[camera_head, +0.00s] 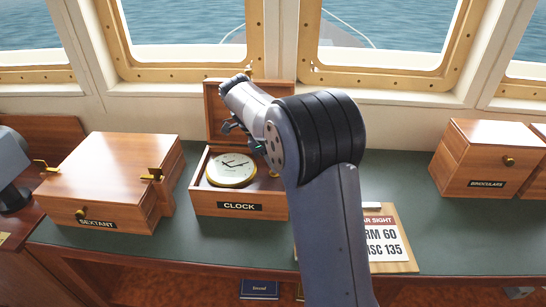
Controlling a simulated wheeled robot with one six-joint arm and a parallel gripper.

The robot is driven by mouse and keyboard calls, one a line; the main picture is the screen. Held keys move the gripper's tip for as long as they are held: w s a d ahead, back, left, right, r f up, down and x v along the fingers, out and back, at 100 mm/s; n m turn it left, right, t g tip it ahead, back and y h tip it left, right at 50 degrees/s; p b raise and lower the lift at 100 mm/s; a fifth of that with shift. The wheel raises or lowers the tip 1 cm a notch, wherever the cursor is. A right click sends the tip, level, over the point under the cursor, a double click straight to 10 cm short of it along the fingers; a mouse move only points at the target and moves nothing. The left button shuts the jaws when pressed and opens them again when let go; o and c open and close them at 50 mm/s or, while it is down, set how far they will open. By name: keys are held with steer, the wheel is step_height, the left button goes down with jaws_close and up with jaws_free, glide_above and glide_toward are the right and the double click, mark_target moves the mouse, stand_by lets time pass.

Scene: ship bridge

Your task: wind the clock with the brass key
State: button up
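The clock (232,169) has a round white face with dark hands and a brass rim. It lies face up in an open wooden box (197,202) labelled CLOCK, whose lid (215,118) is raised at the back. My gripper (241,137) is above the box, over the clock's far side, partly hidden by my own wrist. I cannot tell whether its fingers are open or shut, or hold anything. A small brass piece (274,174) shows at the right inside the box; I cannot tell whether it is the key. My forearm hides the box's right edge.
A closed sextant box (115,165) stands left of the clock box, and a binoculars box (480,165) at the right. A lettered board (385,243) lies partly behind my arm. The green counter (400,180) is clear between my arm and the binoculars box.

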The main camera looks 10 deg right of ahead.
stand_by(0.3)
steer(key=o, duration=1)
steer(key=v, duration=1)
steer(key=shift+a+r, duration=0.2)
steer(key=shift+r, duration=0.2)
